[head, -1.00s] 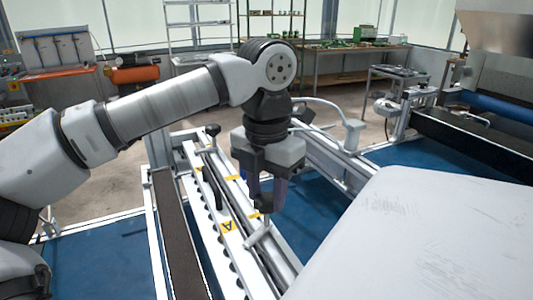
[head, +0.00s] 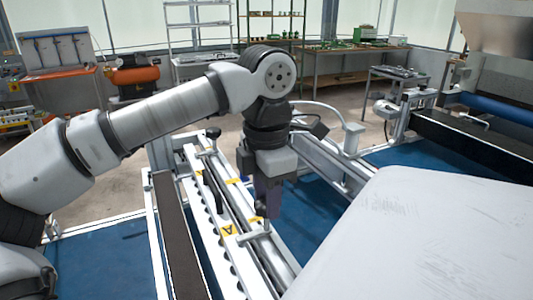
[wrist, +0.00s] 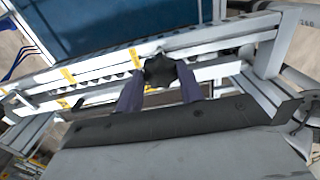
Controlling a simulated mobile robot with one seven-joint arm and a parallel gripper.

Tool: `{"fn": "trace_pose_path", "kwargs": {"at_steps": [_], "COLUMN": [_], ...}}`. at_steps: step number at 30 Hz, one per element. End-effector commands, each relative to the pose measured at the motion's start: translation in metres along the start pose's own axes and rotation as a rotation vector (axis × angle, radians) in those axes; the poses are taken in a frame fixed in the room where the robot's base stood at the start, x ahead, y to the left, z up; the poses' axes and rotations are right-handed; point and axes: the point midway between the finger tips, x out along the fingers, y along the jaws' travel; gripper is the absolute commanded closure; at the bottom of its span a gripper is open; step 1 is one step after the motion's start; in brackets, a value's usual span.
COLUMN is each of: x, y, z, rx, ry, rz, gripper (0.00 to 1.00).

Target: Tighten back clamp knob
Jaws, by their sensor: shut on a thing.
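A black lobed clamp knob (wrist: 158,70) shows in the wrist view, between the tips of my gripper's two dark fingers. My gripper (wrist: 160,85) is shut on it. In the head view, my gripper (head: 268,207) points straight down over the clamp on the white rail (head: 236,251), close to the yellow "A" label (head: 228,229). There the fingers line up one behind the other and mostly hide the knob. A second black knob (head: 213,132) stands upright at the far end of the rail, apart from my gripper.
A dark conveyor belt (head: 183,240) runs along the rail's left side. A large pale panel (head: 420,235) fills the right foreground. A white bracket with a cable (head: 352,135) stands behind my gripper. Blue surface (head: 315,215) lies below the frame.

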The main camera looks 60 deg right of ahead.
Motion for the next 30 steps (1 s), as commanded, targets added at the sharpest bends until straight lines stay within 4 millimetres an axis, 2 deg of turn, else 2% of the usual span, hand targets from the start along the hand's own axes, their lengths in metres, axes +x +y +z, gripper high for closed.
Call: {"fn": "trace_pose_path", "kwargs": {"at_steps": [9, 10, 14, 24, 26, 30], "x": [-0.001, -0.001, -0.001, -0.003, -0.007, -0.029], "y": [0.0, 0.0, 0.0, 0.0, 0.0, 0.0], "z": [0.0, 0.0, 0.0, 0.0, 0.0, 0.001], "rx": [0.002, 0.002, 0.002, 0.0, -0.001, -0.002], "ry": [-0.001, -0.001, 0.0, 0.0, 0.0, -0.001], "rz": [0.001, 0.001, 0.001, 0.002, 0.003, 0.004], "gripper": [0.86, 0.59, 0.42, 0.41, 0.41, 0.41]}}
